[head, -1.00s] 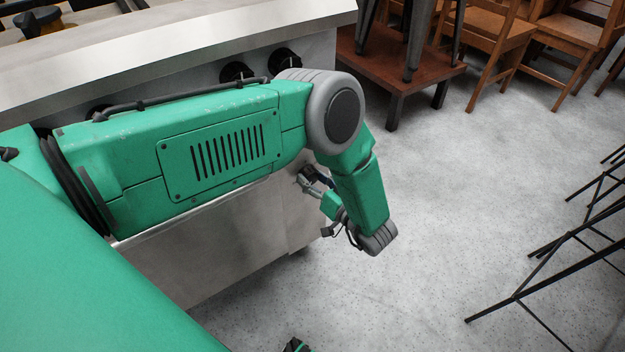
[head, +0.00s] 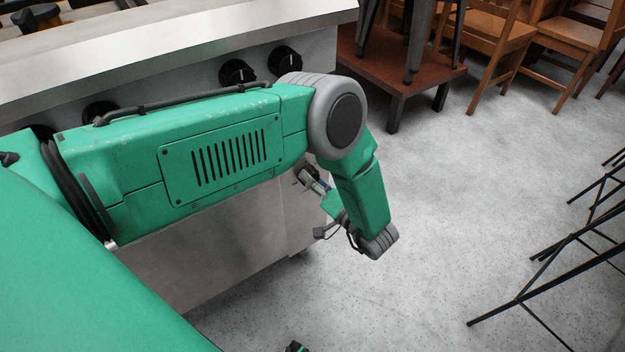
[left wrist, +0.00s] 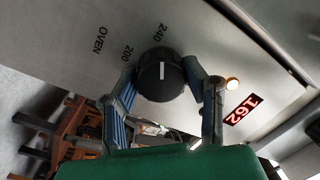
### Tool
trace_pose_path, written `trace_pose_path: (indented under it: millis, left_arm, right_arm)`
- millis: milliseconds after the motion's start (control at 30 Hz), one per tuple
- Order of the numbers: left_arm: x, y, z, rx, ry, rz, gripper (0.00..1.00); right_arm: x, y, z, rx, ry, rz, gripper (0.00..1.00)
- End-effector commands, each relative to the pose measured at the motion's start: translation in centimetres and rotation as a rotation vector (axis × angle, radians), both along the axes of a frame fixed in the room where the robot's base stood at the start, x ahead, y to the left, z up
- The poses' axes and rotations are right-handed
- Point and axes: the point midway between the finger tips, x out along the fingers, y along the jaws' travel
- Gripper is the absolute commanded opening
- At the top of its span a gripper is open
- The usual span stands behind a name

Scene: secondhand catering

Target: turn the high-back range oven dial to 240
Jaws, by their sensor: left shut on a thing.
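The oven dial (left wrist: 157,84) is a black knob with a white pointer line, seen in the left wrist view on a steel panel marked OVEN, 200 and 240. The line points up in the picture, roughly toward the 240 label (left wrist: 162,32). My left gripper (left wrist: 163,82) has one finger on each side of the knob and is shut on it. In the head view my left gripper (head: 314,181) is small beside the front of the range (head: 215,255), partly hidden by my forearm. My right gripper cannot be made out.
Other black knobs (head: 237,72) line the range's upper front. A low brown table (head: 420,75) and wooden chairs (head: 490,35) stand behind. Black metal legs (head: 545,275) are at right; the floor between is clear.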

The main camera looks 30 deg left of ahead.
Motion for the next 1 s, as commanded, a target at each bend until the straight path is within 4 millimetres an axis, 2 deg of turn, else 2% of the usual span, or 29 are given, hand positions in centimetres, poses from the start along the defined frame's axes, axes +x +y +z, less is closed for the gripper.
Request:
trace_pose_path:
  millis: [267,300,367,633,767,867,1000]
  left_arm:
    - [0.1,-0.3,-0.2,-0.009,0.003,-0.008,0.11]
    - [0.1,-0.3,-0.2,-0.009,0.003,-0.008,0.43]
    - [0.1,-0.3,-0.2,-0.009,0.003,-0.007,0.60]
    - [0.0,-0.1,0.0,-0.004,-0.001,-0.003,0.60]
    - [-0.2,-0.7,0.0,-0.003,-0.001,-0.004,0.60]
    - [-0.5,-2.0,-0.1,-0.004,-0.001,-0.006,0.60]
    - [-1.4,-4.9,-0.1,-0.005,0.000,-0.007,0.60]
  right_arm:
    - [0.0,0.0,0.0,0.000,0.000,0.000,0.00]
    - [0.0,0.0,0.0,0.000,0.000,0.000,0.00]
    - [0.0,0.0,0.0,0.000,0.000,0.000,0.00]
    - [0.0,0.0,0.0,0.000,0.000,0.000,0.00]
    - [-0.2,0.0,0.1,0.000,-0.002,0.000,0.00]
    - [-0.2,0.0,0.1,0.000,-0.003,0.000,0.00]
    - [-0.1,0.0,0.1,0.000,-0.003,0.000,0.00]
